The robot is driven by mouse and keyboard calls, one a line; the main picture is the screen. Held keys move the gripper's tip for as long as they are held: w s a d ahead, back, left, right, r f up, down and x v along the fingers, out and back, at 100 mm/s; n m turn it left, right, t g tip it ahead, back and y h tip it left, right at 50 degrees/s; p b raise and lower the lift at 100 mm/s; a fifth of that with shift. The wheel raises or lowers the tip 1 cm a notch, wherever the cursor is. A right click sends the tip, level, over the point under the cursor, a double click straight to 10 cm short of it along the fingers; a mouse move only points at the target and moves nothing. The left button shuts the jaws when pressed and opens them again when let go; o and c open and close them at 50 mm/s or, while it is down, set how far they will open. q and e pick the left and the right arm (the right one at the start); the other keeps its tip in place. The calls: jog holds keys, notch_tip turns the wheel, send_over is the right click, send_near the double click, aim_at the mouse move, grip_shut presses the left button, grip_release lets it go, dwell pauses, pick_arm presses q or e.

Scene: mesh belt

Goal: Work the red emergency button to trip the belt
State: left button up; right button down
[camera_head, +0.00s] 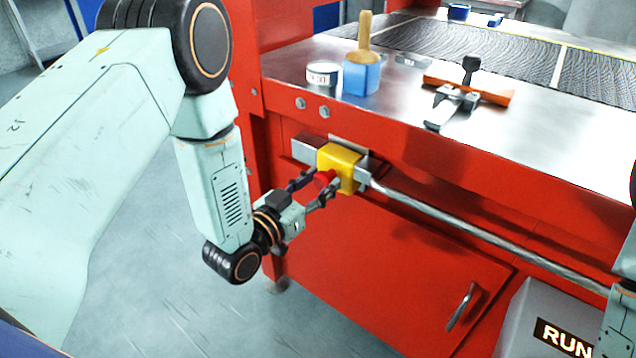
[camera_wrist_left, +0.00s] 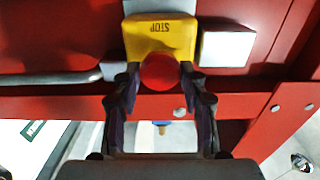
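The red emergency button (camera_head: 325,177) sits on the front of a yellow box (camera_head: 343,161), fixed to the red side of the belt frame. In the left wrist view the button (camera_wrist_left: 160,71) shows as a round red cap below the word STOP on the yellow box (camera_wrist_left: 160,34). My left gripper (camera_head: 322,185) is in front of the button. Its fingers are open, one on each side of the button in the wrist view. I cannot tell whether they touch it. My right gripper is not in view; only a piece of that arm shows at the right edge.
A metal rod (camera_head: 470,235) runs right from the yellow box along the frame. A grey RUN box (camera_head: 545,315) is at lower right.

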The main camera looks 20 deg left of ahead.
pick_arm(q)
grip_shut()
jog(key=shift+w, duration=0.1)
jog(key=shift+w+d+r, duration=0.1)
jog(key=shift+w+d, duration=0.1)
jog(key=shift+w, duration=0.3)
jog(key=o, duration=0.5)
grip_release()
jog(key=shift+w, duration=0.15)
jog(key=shift+o, duration=0.2)
